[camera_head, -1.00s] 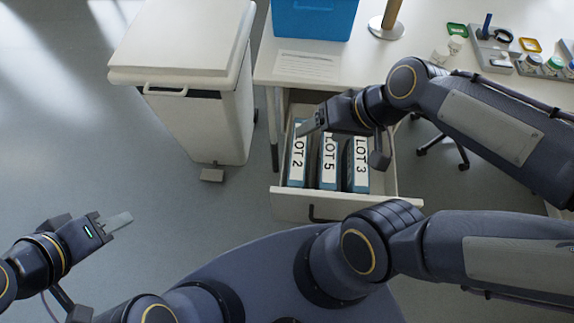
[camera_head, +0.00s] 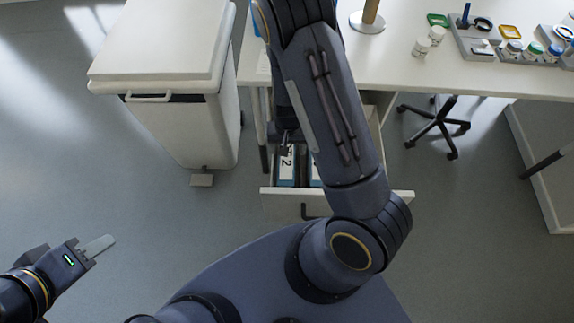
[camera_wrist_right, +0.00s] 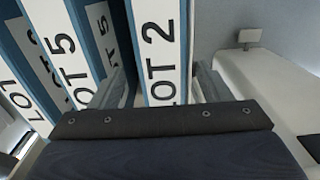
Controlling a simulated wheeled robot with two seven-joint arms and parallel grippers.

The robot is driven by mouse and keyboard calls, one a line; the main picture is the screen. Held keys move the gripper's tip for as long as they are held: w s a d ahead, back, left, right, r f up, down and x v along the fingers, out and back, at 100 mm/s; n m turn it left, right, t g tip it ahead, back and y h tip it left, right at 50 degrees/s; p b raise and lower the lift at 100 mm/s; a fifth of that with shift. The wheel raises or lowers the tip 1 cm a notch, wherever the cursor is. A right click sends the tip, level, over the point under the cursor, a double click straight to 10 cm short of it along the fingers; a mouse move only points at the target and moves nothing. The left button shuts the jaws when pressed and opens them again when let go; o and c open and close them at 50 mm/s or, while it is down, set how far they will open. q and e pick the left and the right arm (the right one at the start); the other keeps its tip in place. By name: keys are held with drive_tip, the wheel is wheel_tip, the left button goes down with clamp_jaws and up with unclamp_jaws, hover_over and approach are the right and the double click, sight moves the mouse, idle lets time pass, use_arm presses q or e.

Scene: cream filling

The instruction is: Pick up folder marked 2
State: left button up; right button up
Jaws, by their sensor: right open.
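The folder marked LOT 2 (camera_head: 286,170) stands upright at the left end of the open drawer (camera_head: 285,205), partly hidden by my right arm. In the right wrist view, the LOT 2 folder (camera_wrist_right: 163,45) is in the middle, with its white label towards the camera. My right gripper (camera_wrist_right: 163,82) is open, with one finger on each side of this folder; I cannot tell whether they touch it. The LOT 5 folder (camera_wrist_right: 62,62) stands beside it. My left gripper (camera_head: 98,246) is at the lower left over the floor, apart from the folders; its opening is unclear.
A white lidded bin (camera_head: 160,50) stands left of the drawer. The white desk (camera_head: 400,60) above the drawer carries small jars (camera_head: 421,46) and trays at the right. A wheeled chair (camera_head: 437,120) stands under the desk. Floor at the left is clear.

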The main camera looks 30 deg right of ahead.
wheel_tip(320, 180, down, 6)
drive_tip(key=shift+w, duration=0.2)
drive_tip(key=shift+c, duration=0.4)
clamp_jaws()
